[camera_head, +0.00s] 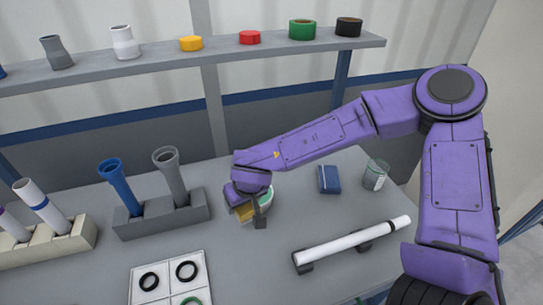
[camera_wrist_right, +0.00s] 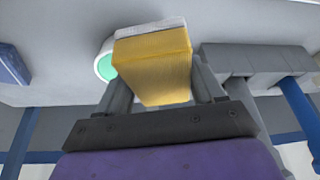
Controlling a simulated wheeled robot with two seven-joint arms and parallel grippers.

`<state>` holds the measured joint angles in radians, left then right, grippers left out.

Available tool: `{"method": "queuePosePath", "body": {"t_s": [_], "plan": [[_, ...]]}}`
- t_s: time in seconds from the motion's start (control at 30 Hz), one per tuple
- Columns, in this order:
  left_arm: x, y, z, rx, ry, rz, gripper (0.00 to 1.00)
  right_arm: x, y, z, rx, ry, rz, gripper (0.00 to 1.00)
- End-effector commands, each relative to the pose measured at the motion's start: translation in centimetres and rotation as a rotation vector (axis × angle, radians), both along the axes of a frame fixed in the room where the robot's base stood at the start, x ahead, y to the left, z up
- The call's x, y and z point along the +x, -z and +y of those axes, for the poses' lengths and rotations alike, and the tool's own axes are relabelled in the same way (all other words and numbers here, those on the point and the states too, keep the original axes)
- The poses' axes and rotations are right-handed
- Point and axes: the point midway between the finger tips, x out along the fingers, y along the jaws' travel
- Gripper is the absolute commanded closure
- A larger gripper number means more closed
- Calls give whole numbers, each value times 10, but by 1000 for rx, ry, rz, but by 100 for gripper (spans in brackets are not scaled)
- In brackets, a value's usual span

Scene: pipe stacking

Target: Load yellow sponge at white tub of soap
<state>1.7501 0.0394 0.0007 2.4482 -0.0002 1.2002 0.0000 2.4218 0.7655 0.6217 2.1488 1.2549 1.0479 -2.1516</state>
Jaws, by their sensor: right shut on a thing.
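The yellow sponge (camera_wrist_right: 152,68) with a pale layer at its far end is between the fingers of my right gripper (camera_head: 248,214), which is shut on it. In the head view the sponge (camera_head: 244,213) is partly hidden by the gripper. The white tub of soap (camera_head: 269,201), green inside, stands on the table right beside the sponge, partly hidden by my gripper. In the right wrist view the tub (camera_wrist_right: 101,55) shows behind the sponge at its left; I cannot tell whether they touch. My left gripper is not in view.
A white pipe (camera_head: 350,243) rests on dark supports at the front right. A blue block (camera_head: 329,179) and a glass jar (camera_head: 376,175) stand at the right. A grey holder (camera_head: 160,216) with blue and grey pipes is left. A white tray (camera_head: 166,262) with rings lies in front.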

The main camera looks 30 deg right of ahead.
Motion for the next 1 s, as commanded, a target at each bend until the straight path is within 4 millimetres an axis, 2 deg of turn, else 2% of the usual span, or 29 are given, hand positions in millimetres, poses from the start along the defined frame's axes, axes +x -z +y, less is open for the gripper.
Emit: {"method": "queuePosePath", "body": {"t_s": [0.03, 0.2, 0.33, 0.57, 1.0], "plan": [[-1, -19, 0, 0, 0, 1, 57, 9, -9, -6, -5, 44, 12, 57], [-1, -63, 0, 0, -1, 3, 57, 50, -16, -43, -12, 285, 24, 57], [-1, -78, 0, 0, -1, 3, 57, 73, -17, -68, -14, 419, -2, 57], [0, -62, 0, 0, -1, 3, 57, 77, -1, -75, -10, 453, -11, 57], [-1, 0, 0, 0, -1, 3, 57, 77, 42, -74, -11, 449, -10, 57]]}}
